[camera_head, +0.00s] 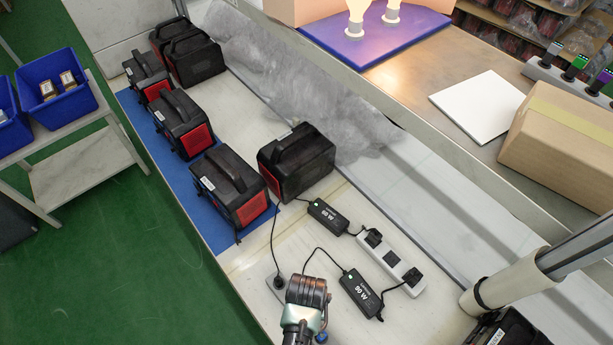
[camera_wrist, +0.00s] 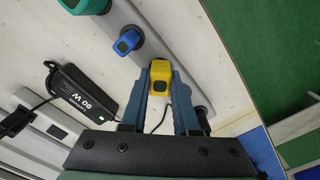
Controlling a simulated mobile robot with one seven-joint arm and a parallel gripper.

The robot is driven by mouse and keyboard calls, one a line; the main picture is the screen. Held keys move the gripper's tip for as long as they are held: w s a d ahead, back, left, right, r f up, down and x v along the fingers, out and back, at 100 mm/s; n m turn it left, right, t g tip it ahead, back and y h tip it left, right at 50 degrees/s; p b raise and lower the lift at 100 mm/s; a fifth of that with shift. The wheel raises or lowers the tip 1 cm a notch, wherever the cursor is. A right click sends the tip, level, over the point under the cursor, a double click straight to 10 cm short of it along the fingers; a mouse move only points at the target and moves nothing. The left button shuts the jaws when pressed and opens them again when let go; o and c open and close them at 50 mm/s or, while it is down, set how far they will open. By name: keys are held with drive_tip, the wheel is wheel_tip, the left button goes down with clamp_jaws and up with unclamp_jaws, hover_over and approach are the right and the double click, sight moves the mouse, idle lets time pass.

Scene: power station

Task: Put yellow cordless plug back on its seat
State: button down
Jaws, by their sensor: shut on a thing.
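The yellow cordless plug (camera_wrist: 161,76) sits between the fingertips of my gripper (camera_wrist: 160,88) in the wrist view. The fingers are shut on its sides. A grey strip (camera_wrist: 150,44) runs diagonally under it, and the plug is in line with this strip. I cannot tell whether the plug touches the strip, because my fingers and the plug hide that spot. A blue plug (camera_wrist: 127,42) and a teal plug (camera_wrist: 86,5) stand on the same strip. In the head view my gripper (camera_head: 306,292) is over the bench's near end and hides the yellow plug.
A black 90 W adapter (camera_wrist: 82,92) lies beside the strip; it also shows in the head view (camera_head: 361,293). A white power strip (camera_head: 373,251) with plugs and cables is on the right. Black-red power stations (camera_head: 228,190) stand farther back. A dark round plug (camera_wrist: 203,116) is by my right finger.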

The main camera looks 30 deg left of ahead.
drive_tip(key=c, duration=0.6)
unclamp_jaws()
wheel_tip(320, 180, up, 13)
drive_tip(key=shift+f, duration=0.1)
drive_tip(key=shift+w, duration=0.1)
